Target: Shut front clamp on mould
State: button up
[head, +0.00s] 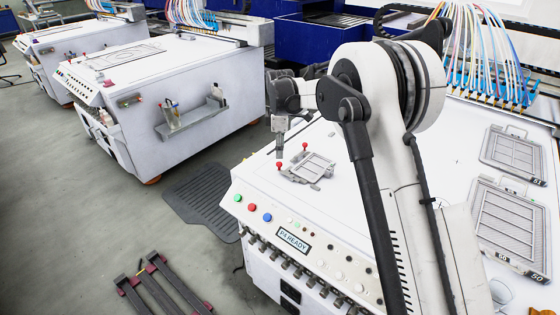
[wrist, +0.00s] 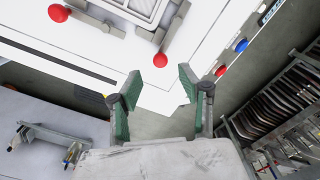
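The mould (head: 316,166) is a small grey framed plate on the white machine top, and part of it shows at the top of the wrist view (wrist: 138,8). The front clamp (wrist: 174,30) lies on the side of the mould nearer the button panel. Its red knob (wrist: 160,60) points out past the mould's end, and it also shows in the head view (head: 279,165). A second red knob (wrist: 58,13) belongs to the other clamp. My gripper (wrist: 157,82) is open and empty, with its green-lined fingers apart. In the head view it hangs above and beyond the knobs (head: 280,142), touching neither.
The panel (head: 292,240) with buttons runs along the machine's front edge. Numbered frames (head: 508,218) lie to the right on the top. A dark floor mat (head: 200,200) and another white machine (head: 165,85) stand to the left across an aisle. The top around the mould is clear.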

aim_at(280, 163)
notch_tip(280, 163, down, 6)
jog(key=shift+r, duration=0.1)
dwell(0.4)
grip_shut()
